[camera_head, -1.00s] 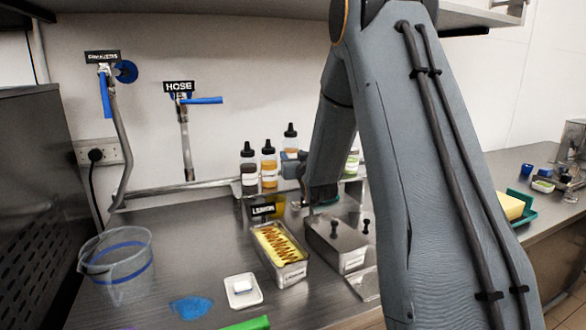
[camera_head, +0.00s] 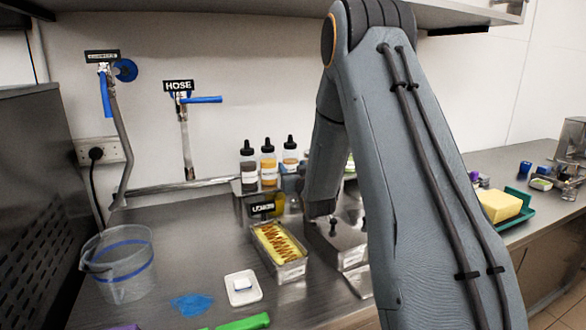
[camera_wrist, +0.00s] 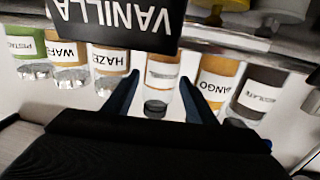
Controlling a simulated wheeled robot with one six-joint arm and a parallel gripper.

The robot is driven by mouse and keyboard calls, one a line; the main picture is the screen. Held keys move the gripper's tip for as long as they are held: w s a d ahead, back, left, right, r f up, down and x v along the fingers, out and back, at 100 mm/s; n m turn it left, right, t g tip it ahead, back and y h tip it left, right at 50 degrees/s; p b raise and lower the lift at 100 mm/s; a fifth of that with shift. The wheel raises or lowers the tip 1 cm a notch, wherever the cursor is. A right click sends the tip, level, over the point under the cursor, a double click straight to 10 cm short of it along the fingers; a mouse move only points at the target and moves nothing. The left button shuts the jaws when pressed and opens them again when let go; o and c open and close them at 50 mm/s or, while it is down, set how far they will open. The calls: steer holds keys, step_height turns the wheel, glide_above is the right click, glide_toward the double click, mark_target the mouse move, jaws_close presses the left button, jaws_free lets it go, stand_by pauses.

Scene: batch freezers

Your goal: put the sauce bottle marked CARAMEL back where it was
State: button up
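The sauce bottle I take as CARAMEL (camera_head: 290,157) stands upright in the rack at the right end of the visible bottles, level with its neighbours. In the wrist view, which is upside down, this brown bottle (camera_wrist: 161,72) shows between my gripper's (camera_wrist: 159,79) two blue fingers; its label is too blurred to read. The fingers are spread, with a gap visible at least on the left side. In the head view my arm hides most of the gripper. The MANGO bottle (camera_wrist: 216,80) and CHOCOLATE bottle (camera_wrist: 260,92) stand on one side, HAZEL (camera_wrist: 110,68) on the other.
A VANILLA sign (camera_wrist: 115,20) hangs close in the wrist view. A LEMON sign (camera_head: 262,209) and a pan of yellow ice cream (camera_head: 280,250) stand in front of the rack. A clear bucket (camera_head: 118,265) and a white dish (camera_head: 243,288) are on the counter at left.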

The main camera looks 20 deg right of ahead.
steer(key=shift+r, duration=0.2)
steer(key=s+a+b, duration=0.1)
steer(key=s+b, duration=0.2)
steer(key=s, duration=0.9)
steer(key=shift+a, duration=0.3)
